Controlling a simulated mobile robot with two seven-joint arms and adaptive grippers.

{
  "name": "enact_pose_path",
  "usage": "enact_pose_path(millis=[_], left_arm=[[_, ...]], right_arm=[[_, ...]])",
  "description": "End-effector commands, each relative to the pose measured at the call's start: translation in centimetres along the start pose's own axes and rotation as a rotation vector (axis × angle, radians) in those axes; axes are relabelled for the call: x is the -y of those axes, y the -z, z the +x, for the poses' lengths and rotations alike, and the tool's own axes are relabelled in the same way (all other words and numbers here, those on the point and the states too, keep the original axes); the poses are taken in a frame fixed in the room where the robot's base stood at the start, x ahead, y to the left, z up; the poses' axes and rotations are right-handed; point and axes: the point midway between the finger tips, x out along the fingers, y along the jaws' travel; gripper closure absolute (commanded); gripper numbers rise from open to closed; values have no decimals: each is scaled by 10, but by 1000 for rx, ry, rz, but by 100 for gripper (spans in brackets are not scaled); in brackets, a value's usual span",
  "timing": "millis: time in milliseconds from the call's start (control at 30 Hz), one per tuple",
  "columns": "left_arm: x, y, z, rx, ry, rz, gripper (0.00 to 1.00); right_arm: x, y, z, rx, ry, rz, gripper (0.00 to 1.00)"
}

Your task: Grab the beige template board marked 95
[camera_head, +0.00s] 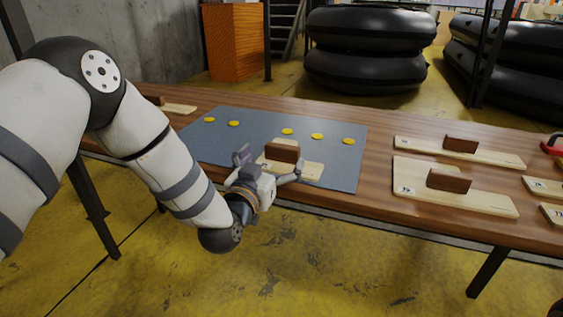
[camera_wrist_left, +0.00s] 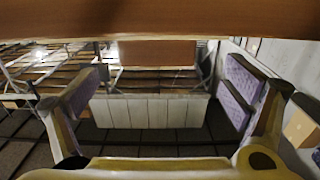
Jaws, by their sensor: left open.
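A beige template board (camera_head: 305,167) with an upright brown block handle (camera_head: 282,151) lies on the blue-grey mat near the table's front edge. Any number on it is hidden or too small to read. My left gripper (camera_head: 270,167) is open at the board's front side, its fingers spread to either side of the handle. I cannot tell whether they touch it. In the left wrist view both purple-padded fingers stand apart (camera_wrist_left: 160,105), with nothing visibly clamped between them. A large brown surface fills the top of that view. My right gripper is not in view.
The mat (camera_head: 213,145) holds several yellow discs (camera_head: 287,131) behind the board. More beige boards with brown handles, such as one (camera_head: 477,199), lie on the wooden table (camera_head: 379,203) to the right. Another board (camera_head: 179,108) lies at left. Black inflatable rings (camera_head: 365,70) stand behind.

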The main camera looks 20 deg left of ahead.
Motion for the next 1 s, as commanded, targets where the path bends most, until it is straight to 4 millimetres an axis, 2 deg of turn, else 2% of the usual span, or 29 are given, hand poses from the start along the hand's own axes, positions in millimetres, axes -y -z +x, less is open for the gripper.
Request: enact_pose_path(millis=[400,633,667,900,1000], left_arm=[[-3,2,63,5,0,-1,7],[-3,4,66,4,-1,-1,7],[-3,4,66,4,-1,-1,11],[-3,4,66,4,-1,-1,64],[-3,5,66,3,-1,-1,64]], right_arm=[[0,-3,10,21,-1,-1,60],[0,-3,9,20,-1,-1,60],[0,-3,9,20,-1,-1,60],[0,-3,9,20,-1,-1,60],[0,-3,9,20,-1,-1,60]])
